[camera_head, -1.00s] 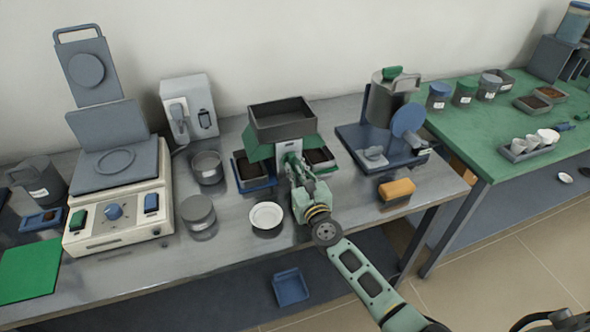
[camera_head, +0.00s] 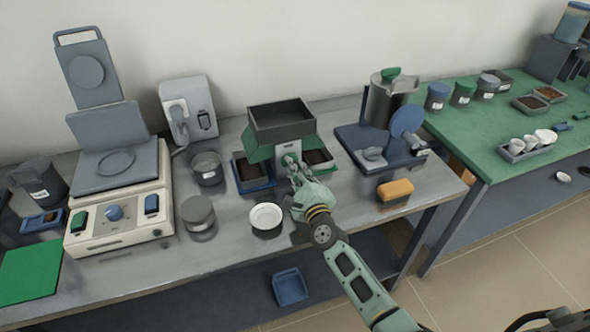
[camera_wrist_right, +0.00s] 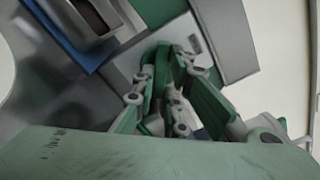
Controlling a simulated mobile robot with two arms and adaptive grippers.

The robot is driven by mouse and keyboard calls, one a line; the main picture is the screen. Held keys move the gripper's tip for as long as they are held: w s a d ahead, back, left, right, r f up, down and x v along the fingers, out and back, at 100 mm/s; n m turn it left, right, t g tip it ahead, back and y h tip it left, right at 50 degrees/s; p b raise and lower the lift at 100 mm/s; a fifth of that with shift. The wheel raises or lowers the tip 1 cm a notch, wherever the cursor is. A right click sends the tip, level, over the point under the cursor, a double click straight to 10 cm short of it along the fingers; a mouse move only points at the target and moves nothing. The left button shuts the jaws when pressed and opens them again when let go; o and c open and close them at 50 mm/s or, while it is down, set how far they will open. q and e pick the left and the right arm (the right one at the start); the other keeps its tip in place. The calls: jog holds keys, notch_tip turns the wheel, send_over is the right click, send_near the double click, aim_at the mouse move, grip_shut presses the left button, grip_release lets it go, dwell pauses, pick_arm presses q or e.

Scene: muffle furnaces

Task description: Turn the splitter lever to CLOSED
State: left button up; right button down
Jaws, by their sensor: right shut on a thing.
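The splitter (camera_head: 282,119) stands at the middle of the grey bench, with a dark open hopper on top and a green body. A pale plate with small marks is on its front; it also shows in the right wrist view (camera_wrist_right: 196,44). My right gripper (camera_head: 289,164) is at this front face, just below the plate. In the wrist view its fingers (camera_wrist_right: 166,82) are shut on a green part, which I take as the splitter lever (camera_wrist_right: 157,78). The fingers hide most of the lever, and I cannot read its position. My left gripper is not in view.
Trays of dark material (camera_head: 254,171) sit at both sides of the splitter. A white dish (camera_head: 266,217) and a lidded grey tin (camera_head: 197,212) stand left of my right arm. An orange block (camera_head: 396,189) lies to its right, near the bench edge.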

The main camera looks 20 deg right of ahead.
jog(key=n, duration=0.4)
jog(key=shift+p, duration=0.3)
jog(key=shift+n, duration=1.7)
jog(key=c, duration=1.8)
grip_release()
jog(key=s, duration=1.2)
jog(key=shift+d+r, duration=0.1)
jog(key=shift+d, duration=0.1)
jog(key=shift+s, duration=0.1)
